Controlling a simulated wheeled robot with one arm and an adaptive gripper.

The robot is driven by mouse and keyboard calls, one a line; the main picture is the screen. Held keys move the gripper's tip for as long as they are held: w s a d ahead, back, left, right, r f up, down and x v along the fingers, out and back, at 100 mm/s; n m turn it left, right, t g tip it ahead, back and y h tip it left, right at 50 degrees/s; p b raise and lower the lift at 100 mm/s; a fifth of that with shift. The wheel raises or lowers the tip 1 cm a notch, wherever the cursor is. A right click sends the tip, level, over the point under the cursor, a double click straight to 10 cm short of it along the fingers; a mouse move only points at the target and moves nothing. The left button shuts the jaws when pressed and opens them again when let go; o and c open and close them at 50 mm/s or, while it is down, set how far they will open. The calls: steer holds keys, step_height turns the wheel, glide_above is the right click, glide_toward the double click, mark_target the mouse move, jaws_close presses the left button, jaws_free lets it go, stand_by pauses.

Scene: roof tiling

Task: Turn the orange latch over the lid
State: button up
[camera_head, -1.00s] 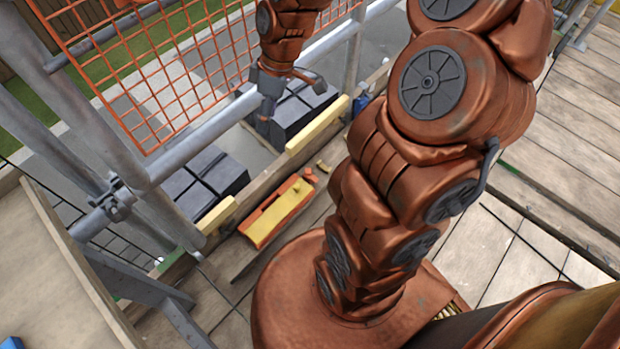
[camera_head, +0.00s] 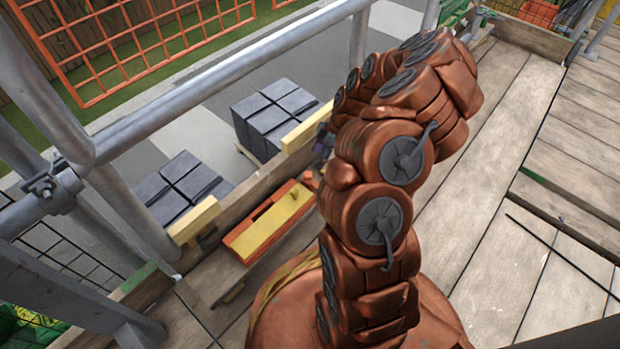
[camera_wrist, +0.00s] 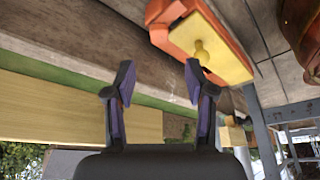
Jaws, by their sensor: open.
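The orange box (camera_head: 237,243) lies on the deck planks beside the toe board, with a yellow lid (camera_head: 268,226) on it. A small orange piece (camera_head: 309,180), perhaps the latch, shows at the box's far end, partly hidden by my arm. In the wrist view the lid (camera_wrist: 212,45) and its yellow knob (camera_wrist: 201,52) are at the upper right, with orange (camera_wrist: 160,12) around the end. Which part there is the latch I cannot tell.
A wooden toe board (camera_head: 240,195) with yellow blocks (camera_head: 195,220) runs beside the box. Stacks of dark tiles (camera_head: 275,115) stand beyond it. A metal guard rail (camera_head: 220,85) and orange mesh (camera_head: 150,35) are at the left. The deck planks (camera_head: 540,110) at right are clear.

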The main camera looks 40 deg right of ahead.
mark_target(308, 174)
steer(key=b+x, duration=0.1)
steer(key=x, duration=0.1)
steer(key=b+x, duration=0.1)
steer(key=x, duration=0.2)
steer(key=b+x, duration=0.1)
steer(key=x, duration=0.2)
steer(key=shift+d+f, duration=0.2)
steer(key=shift+f, duration=0.05)
steer(key=shift+c, duration=0.3)
steer(key=shift+r, duration=0.1)
jaws_close()
